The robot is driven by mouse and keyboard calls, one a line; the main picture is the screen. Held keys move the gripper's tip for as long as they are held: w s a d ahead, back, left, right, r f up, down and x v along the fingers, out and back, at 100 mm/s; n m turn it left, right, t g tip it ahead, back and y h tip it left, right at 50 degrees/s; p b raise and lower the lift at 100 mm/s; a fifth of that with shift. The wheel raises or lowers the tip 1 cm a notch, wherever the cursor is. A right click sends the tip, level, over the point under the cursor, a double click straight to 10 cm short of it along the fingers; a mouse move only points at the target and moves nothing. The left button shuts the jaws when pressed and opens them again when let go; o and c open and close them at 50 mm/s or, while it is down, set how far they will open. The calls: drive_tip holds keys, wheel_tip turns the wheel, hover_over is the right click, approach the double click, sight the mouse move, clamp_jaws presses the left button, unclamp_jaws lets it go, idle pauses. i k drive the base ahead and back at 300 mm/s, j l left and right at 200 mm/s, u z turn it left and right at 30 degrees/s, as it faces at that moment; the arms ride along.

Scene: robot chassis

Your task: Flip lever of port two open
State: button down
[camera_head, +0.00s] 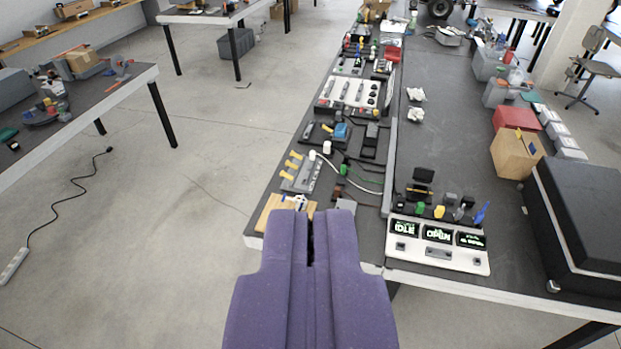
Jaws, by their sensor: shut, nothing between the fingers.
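My gripper (311,215) is purple, shut and empty, and reaches up from the bottom of the view over the near end of the bench. Just beyond its tips is a small wooden board (268,207) with a whitish piece (301,202) on it, partly hidden by the fingers. Farther back is a white panel (349,93) with grey slots or levers. No readable label shows which of these is port two.
A white display panel (437,243) reading "IDLE" and "OPEN" is right of my gripper. A black case (585,215) and a wooden box (516,152) stand farther right. A raised grey divider (391,150) splits the bench. Open floor (190,230) lies left.

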sight(287, 163)
drive_tip(key=i+j, duration=0.4)
drive_tip(key=i, duration=0.15)
drive_tip(key=i+j, duration=0.35)
drive_tip(key=i, duration=0.25)
drive_tip(key=i+j, duration=0.4)
drive_tip(key=i, duration=0.15)
drive_tip(key=i+j, duration=0.4)
drive_tip(key=i, duration=0.15)
drive_tip(key=i+j, duration=0.35)
drive_tip(key=i, duration=0.2)
